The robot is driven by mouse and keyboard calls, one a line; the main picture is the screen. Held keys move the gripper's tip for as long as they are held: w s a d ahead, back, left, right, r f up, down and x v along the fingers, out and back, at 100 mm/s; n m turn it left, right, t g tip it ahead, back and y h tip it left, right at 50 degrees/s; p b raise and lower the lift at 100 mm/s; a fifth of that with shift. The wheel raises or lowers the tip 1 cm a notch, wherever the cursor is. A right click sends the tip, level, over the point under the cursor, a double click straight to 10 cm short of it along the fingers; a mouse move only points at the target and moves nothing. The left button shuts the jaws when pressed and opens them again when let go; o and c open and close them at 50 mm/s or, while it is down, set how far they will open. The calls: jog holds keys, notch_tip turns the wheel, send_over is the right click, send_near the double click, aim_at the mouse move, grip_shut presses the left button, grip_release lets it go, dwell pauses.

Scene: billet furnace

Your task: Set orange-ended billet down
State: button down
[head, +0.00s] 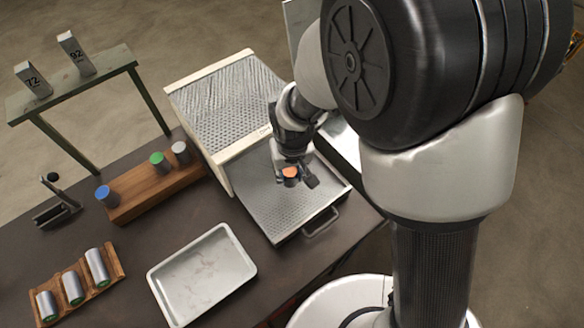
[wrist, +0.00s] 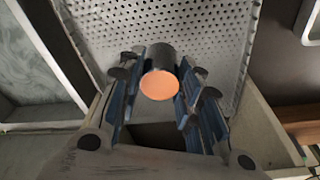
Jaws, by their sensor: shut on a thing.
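The orange-ended billet (head: 290,173) is a short dark cylinder with a flat orange end facing up in the head view. In the wrist view its orange end (wrist: 159,85) faces the camera between the fingers. My gripper (head: 298,178) is shut on it, a finger on each side. The billet is over the perforated tray (head: 262,204) of the furnace drawer, which is pulled out. In the wrist view the perforated plate (wrist: 205,28) lies beyond the billet. I cannot tell whether the billet's lower end touches the plate.
The furnace (head: 219,98) stands behind the drawer. A wooden block (head: 155,192) holds blue, green and grey-ended billets. A wooden rack (head: 112,264) holds several green-ended billets. A white tray (head: 202,277) is empty. Tags 72 (head: 33,81) and 92 (head: 76,54) stand on a green shelf (head: 75,82).

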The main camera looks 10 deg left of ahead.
aim_at(290, 181)
jog(key=shift+f+b, duration=0.65)
jog(key=shift+f, duration=1.55)
jog(key=shift+f, duration=0.15)
jog(key=c, duration=1.2)
grip_release()
jog(key=shift+o, duration=0.2)
